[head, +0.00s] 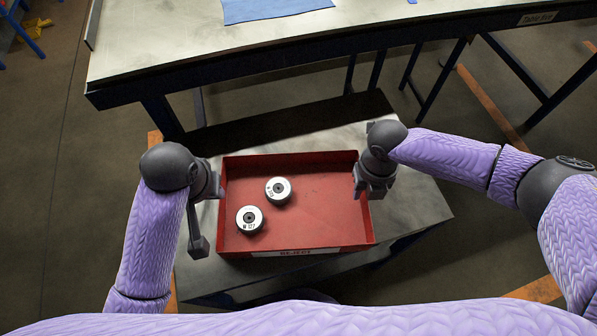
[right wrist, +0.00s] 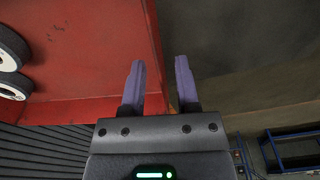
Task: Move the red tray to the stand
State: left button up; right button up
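The red tray (head: 318,225) is a shallow open box with a white label on its front wall. It rests on a low grey-topped table or stand (head: 420,205). Two round grey-and-white discs (head: 278,190) (head: 249,219) lie in its left part. My right gripper (head: 372,188) is at the tray's right wall. In the right wrist view its fingers (right wrist: 160,85) are apart, with the edge of the tray wall (right wrist: 157,50) between them. My left gripper (head: 215,187) is at the tray's left wall; its fingers are too hidden to tell their state.
A large table (head: 400,25) with a blue cloth (head: 270,8) stands behind. Its dark frame and legs rise close behind the low table. Floor shows on the left and right, with orange lines. Blue racks (right wrist: 290,145) show in the right wrist view.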

pick_arm(q)
jog(key=v, duration=0.3)
pick_arm(e)
jog(key=shift+r, duration=0.3)
pick_arm(q)
jog(key=shift+r, duration=0.15)
pick_arm(e)
notch_tip(320, 180, up, 11)
jog(key=shift+w+r, duration=0.2)
jog(key=shift+w, duration=0.2)
